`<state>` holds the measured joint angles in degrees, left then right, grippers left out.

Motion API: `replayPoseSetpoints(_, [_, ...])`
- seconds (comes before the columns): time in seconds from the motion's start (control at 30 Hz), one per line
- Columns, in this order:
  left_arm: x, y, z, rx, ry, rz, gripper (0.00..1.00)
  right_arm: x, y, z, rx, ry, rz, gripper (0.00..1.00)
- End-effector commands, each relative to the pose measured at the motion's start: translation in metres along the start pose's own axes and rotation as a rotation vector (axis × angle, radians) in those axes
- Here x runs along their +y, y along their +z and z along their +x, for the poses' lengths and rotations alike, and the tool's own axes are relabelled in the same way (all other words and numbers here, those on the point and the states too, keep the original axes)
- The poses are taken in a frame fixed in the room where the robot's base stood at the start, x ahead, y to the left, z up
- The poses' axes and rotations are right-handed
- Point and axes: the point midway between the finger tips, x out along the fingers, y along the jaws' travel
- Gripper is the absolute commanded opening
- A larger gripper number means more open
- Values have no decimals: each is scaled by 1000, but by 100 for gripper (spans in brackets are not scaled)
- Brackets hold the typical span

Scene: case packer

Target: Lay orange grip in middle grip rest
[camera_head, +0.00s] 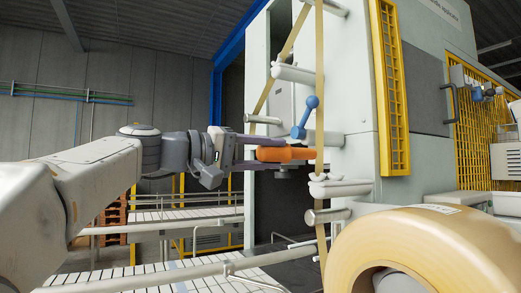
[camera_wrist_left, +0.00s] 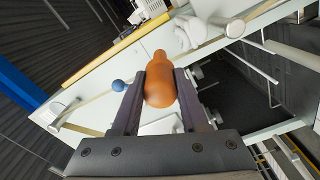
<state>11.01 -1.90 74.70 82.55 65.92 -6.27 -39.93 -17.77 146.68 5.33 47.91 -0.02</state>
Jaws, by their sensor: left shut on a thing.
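The orange grip (camera_head: 284,154) is a rounded bar with a narrower end. It lies roughly level between the fingers of my left gripper (camera_head: 276,153), in front of the pale machine face. The left wrist view shows the orange grip (camera_wrist_left: 160,88) clamped between both dark fingers, its narrow end pointing away. White rounded holders project from the machine: an upper one (camera_head: 297,74), one at mid height (camera_head: 325,138) partly behind the grip and lever, and a lower one (camera_head: 340,187). I cannot tell for certain which is the middle grip rest. My right gripper is out of view.
A blue ball-ended lever (camera_head: 307,118) stands just above the grip. A tan tape strip (camera_head: 320,60) runs down past the holders. A large tan roll (camera_head: 430,250) fills the lower right. A conveyor (camera_head: 190,214) lies below my left arm.

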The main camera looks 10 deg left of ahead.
Motion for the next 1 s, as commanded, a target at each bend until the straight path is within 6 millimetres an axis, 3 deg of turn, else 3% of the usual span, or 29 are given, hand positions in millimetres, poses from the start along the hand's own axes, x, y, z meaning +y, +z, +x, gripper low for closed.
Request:
replayPoseSetpoints(0.7, [2, 1, 59, -5, 2, 0, 0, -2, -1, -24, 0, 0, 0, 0])
replayPoseSetpoints(1.0, [1, 2, 71, -3, 2, 0, 0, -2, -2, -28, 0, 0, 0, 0])
